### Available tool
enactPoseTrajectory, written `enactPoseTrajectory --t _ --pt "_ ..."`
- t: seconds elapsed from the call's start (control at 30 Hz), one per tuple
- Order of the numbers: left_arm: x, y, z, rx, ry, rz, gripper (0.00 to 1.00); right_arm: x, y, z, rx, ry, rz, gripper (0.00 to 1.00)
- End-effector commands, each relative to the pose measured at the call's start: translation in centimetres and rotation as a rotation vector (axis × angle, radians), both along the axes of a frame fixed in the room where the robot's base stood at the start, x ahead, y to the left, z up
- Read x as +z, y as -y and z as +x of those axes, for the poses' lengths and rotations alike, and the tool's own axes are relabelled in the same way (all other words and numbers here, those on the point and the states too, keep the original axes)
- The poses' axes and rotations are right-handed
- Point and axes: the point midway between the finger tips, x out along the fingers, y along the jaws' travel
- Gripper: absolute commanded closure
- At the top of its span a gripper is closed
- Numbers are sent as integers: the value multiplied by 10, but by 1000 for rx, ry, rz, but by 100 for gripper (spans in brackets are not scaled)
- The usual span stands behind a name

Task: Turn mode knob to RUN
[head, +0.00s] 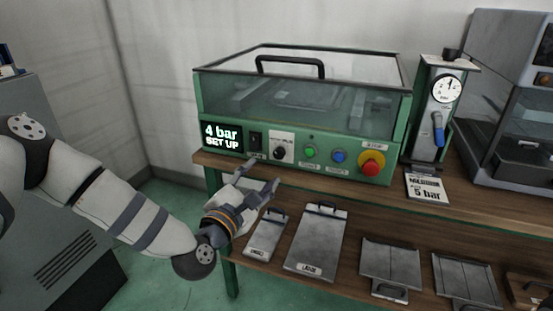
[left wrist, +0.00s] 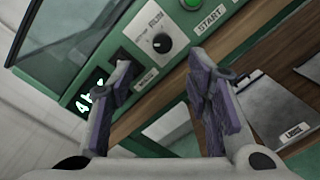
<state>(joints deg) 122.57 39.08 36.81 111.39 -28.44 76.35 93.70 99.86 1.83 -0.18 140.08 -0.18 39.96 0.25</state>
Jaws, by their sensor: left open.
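The mode knob (head: 280,153) is a black round knob on a pale plate on the green machine's (head: 201,105) front panel. In the left wrist view the knob (left wrist: 161,43) lies beyond my fingers, with a RUN label at its upper left. My left gripper (head: 262,177) is open and empty, in front of and a little below the knob, not touching it. In the left wrist view its two fingers (left wrist: 163,82) are spread wide with the knob between and beyond them. The display (head: 222,136) reads "4 bar SET UP". My right gripper is not in view.
Right of the knob are a green button (head: 310,152), a blue button (head: 339,156) and a red emergency stop (head: 371,163). A black switch (head: 256,141) is just left of it. Metal plates (head: 316,240) lie on the lower shelf. A gauge unit (head: 437,110) stands at right.

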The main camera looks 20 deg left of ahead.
Motion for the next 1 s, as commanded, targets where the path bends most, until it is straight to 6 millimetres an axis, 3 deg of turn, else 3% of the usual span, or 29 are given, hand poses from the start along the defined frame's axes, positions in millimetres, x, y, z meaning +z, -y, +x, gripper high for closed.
enactPoseTrajectory --t 0.2,0.33,0.5,0.73,0.93,1.0 --pt "-2 6 56 -2 -2 4 55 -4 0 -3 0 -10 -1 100" --pt "-3 8 79 -2 -5 3 55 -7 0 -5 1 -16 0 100" --pt "-2 10 93 -2 -5 3 55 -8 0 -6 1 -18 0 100" --pt "-1 10 94 -3 -5 4 55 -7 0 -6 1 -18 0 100" --pt "-1 10 93 -3 -5 4 100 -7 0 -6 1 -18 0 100" --pt "-2 10 93 -2 -6 4 100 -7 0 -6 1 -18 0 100"
